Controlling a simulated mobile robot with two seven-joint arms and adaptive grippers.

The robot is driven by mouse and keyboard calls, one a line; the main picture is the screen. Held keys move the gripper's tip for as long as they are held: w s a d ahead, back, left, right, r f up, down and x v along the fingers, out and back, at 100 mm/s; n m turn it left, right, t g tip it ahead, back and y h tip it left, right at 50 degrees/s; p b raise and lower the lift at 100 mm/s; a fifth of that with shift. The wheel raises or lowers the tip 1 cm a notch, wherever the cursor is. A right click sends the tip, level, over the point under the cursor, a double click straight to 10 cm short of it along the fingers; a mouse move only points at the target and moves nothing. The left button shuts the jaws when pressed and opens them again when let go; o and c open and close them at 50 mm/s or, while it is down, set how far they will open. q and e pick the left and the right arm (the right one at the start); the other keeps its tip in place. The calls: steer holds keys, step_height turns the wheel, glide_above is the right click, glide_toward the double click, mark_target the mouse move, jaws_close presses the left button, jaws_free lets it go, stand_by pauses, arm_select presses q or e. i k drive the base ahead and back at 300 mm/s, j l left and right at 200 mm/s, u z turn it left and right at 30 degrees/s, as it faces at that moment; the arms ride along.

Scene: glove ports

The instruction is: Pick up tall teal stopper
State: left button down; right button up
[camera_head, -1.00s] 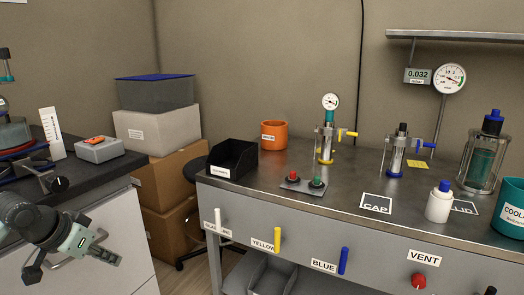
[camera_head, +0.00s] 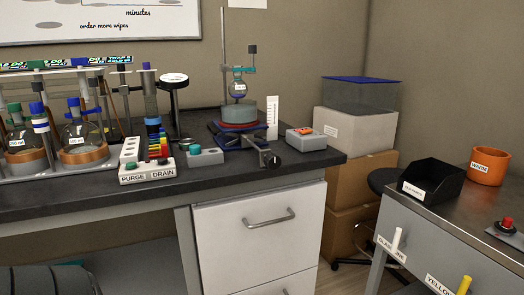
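I cannot make out a clearly tall teal stopper. Neither of my grippers is in view.
The dark bench (camera_head: 120,200) carries a PURGE/DRAIN box (camera_head: 147,176), a grey box (camera_head: 205,157) with a teal button and a lab jack (camera_head: 240,128). A white drawer unit (camera_head: 258,235) stands below. To the right are stacked boxes (camera_head: 355,135) and a metal table with a black bin (camera_head: 432,180).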

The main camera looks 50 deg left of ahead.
mark_target(194, 149)
steer(key=k+u, duration=0.1)
steer(key=u, duration=1.65)
steer(key=i+l, duration=0.1)
steer(key=l, duration=0.15)
steer(key=i+l, duration=0.1)
steer(key=l, duration=0.2)
